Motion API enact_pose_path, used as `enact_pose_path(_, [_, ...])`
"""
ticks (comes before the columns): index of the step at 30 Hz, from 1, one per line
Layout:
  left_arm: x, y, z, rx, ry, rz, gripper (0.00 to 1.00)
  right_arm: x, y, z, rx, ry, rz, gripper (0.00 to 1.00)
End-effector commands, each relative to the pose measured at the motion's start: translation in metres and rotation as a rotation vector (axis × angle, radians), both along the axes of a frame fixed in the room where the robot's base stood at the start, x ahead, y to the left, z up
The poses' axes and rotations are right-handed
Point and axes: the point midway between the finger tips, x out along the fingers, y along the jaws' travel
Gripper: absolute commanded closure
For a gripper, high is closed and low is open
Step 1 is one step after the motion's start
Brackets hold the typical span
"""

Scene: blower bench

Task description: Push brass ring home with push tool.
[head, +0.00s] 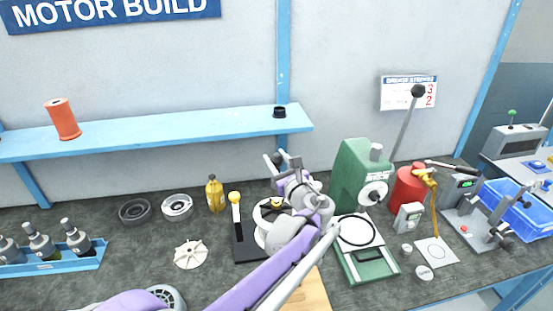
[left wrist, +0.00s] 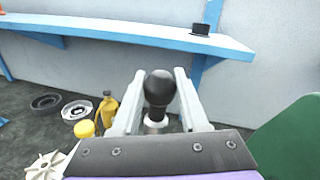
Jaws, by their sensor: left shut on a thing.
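My left gripper (head: 283,165) is above the bench, over the far side of a round white fixture (head: 262,236) on a black base. In the left wrist view its two fingers (left wrist: 154,100) are shut on the push tool (left wrist: 159,88), which shows a round black knob above a pale metal collar. The tool's lower end is hidden behind the gripper body. A small yellow and black part (head: 277,203) shows within the fixture, partly covered by my arm. I cannot make out the brass ring for sure. My right gripper is not in view.
A yellow-knobbed lever (head: 235,198) stands at the fixture's left, with a yellow bottle (head: 215,194) behind. A green press (head: 354,180) stands close to the right. A blue shelf (head: 170,133) runs along the wall. A white fan wheel (head: 190,255) lies left on open bench.

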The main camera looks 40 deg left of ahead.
Motion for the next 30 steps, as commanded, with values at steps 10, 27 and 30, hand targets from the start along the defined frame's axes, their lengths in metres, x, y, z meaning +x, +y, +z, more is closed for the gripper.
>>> enact_pose_path(10, [0.000, 0.000, -0.028, 0.000, 0.001, 0.000, 1.00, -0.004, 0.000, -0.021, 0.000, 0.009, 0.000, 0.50])
enact_pose_path(27, [0.000, 0.000, -0.048, 0.000, 0.000, 0.000, 1.00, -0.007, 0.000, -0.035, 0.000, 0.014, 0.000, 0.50])
enact_pose_path(30, [0.000, 0.000, -0.048, 0.000, 0.000, 0.000, 1.00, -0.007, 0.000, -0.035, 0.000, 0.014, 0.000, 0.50])
